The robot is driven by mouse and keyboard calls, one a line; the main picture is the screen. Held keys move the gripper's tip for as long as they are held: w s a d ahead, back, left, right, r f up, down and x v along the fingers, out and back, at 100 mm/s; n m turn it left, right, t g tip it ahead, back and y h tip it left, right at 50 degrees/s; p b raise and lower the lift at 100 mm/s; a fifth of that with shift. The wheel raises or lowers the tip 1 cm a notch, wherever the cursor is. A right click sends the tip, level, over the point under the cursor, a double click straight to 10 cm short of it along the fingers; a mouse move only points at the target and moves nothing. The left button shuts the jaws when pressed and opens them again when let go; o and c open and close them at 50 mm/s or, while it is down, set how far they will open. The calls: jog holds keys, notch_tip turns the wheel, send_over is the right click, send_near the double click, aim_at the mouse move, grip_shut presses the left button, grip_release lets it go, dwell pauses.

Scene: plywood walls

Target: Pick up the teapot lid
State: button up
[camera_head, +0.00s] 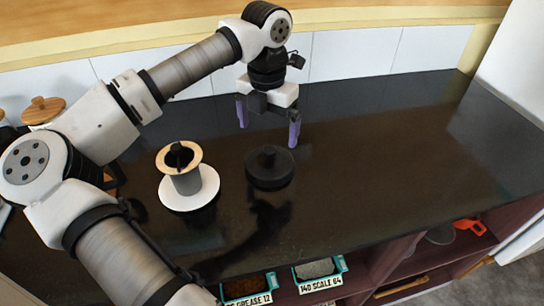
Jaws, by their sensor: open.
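A black round lid with a raised knob (270,168), which I take to be the teapot lid, lies flat on the dark countertop (400,140) near the middle. My gripper (268,133) points down with its two purple fingers spread wide and nothing between them. In the picture it is just above and behind the lid. The fingers do not appear to touch the lid. No teapot can be made out for certain.
A grey cylinder with a wooden rim (187,180) stands on a white disc (205,197) left of the lid. A wooden-topped jar (44,108) is at the far left. Labelled bins (318,272) sit below the front edge. The counter's right side is clear.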

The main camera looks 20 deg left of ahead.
aim_at(269, 150)
notch_tip(269, 150, down, 7)
jog(key=shift+d+f+p, duration=0.15)
jog(key=shift+p, duration=1.05)
jog(key=shift+c, duration=0.4)
jog(key=shift+f, duration=0.1)
jog(key=c, duration=1.9)
